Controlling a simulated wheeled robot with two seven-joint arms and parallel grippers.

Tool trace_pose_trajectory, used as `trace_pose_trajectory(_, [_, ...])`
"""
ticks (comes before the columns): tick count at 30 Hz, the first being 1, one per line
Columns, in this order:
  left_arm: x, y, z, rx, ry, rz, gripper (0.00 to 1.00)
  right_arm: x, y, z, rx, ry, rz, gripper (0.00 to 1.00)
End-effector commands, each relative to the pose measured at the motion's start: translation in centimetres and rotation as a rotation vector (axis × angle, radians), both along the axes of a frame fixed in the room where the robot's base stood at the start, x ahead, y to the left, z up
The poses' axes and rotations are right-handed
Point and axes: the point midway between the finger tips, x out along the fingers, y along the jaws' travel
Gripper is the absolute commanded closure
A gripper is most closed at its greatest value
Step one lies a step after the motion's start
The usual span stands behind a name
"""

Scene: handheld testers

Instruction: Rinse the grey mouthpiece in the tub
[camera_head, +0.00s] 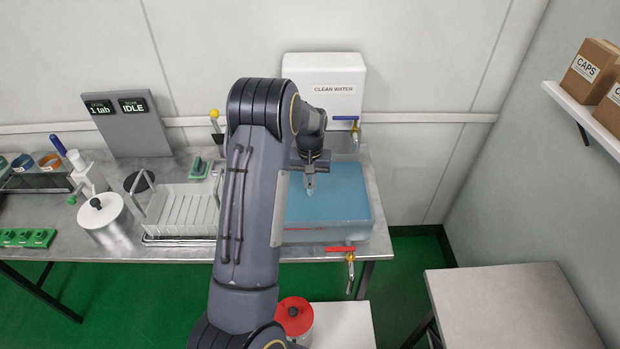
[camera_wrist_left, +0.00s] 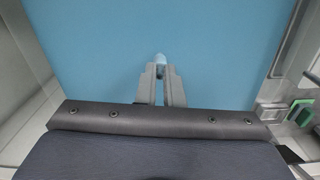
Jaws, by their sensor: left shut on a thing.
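The tub (camera_head: 330,238) is clear-walled and full of blue water, at the right end of the bench. My left gripper (camera_head: 309,180) points down over it, fingers at the water. In the left wrist view my left gripper (camera_wrist_left: 161,74) is shut on a small pale piece, which I take to be the grey mouthpiece (camera_wrist_left: 160,59). Its end shows between the fingertips, tinted blue. The fingers hide the rest, and I cannot tell how deep it sits. The tub's water fills most of that view. My right gripper is not in view.
A white CLEAN WATER tank (camera_head: 324,80) with a blue-handled tap stands behind the tub. A white rack (camera_head: 185,212) is to the left, partly behind my arm. A lidded white pot (camera_head: 105,222) is further left. A red-handled tap (camera_head: 345,249) sticks out at the front.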

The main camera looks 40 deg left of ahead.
Motion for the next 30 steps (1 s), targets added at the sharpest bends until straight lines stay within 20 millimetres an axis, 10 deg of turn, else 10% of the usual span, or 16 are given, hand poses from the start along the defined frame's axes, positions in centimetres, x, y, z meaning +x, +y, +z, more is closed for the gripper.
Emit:
trace_pose_trajectory(18, [0.0,0.0,-6.6,-0.001,0.001,0.000,1.00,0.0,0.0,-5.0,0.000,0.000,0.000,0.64])
trace_pose_trajectory(30, [0.0,0.0,-7.5,0.000,0.000,0.000,1.00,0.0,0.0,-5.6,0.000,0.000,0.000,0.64])
